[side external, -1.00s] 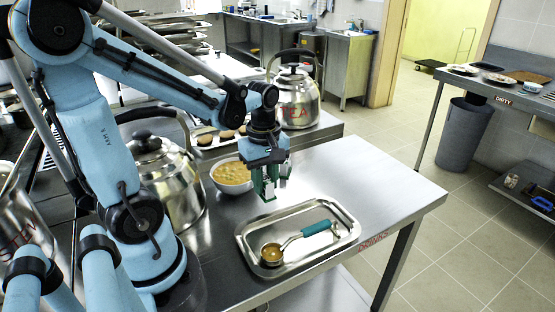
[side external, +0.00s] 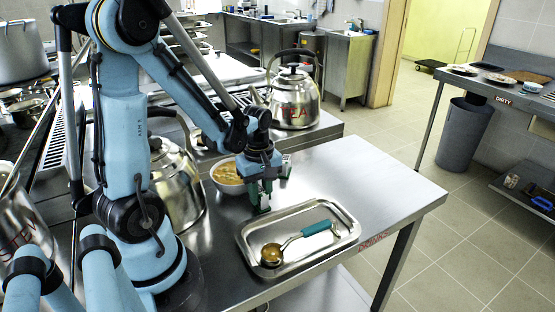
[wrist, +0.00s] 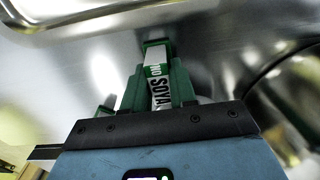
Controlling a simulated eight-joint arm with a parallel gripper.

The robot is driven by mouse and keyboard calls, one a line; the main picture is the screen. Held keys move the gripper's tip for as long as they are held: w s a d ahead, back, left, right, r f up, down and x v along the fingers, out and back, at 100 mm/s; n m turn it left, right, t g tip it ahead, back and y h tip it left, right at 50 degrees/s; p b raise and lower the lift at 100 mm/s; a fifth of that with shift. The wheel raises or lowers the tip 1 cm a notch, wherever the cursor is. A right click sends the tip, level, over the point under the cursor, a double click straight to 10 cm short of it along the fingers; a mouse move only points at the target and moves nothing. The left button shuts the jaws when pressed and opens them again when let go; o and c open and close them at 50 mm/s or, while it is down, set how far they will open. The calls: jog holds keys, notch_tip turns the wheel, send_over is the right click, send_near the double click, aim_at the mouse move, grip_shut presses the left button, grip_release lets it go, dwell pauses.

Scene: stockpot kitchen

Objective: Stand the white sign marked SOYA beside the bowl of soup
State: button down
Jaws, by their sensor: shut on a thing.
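My gripper (side external: 262,194) points down low over the steel table, between the bowl and the metal tray.
A steel tray (side external: 247,231) with a teal-handled ladle (side external: 300,237) lies in front of the gripper. A large kettle (side external: 177,185) stands left of the bowl, another (side external: 297,100) behind. A small green-and-pale object (side external: 287,166) shows behind the gripper. The table's right side is clear.

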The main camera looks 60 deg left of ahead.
aim_at(260, 190)
jog(key=shift+f, duration=0.15)
jog(key=c, duration=0.9)
grip_release()
notch_tip(260, 190, up, 12)
jog(key=w+d+m+t, duration=0.2)
jog(key=d+m+t, duration=0.5)
jog(key=d+m, duration=0.5)
jog(key=m, duration=0.6)
jog(key=shift+d+r, duration=0.2)
jog(key=shift+r, duration=0.2)
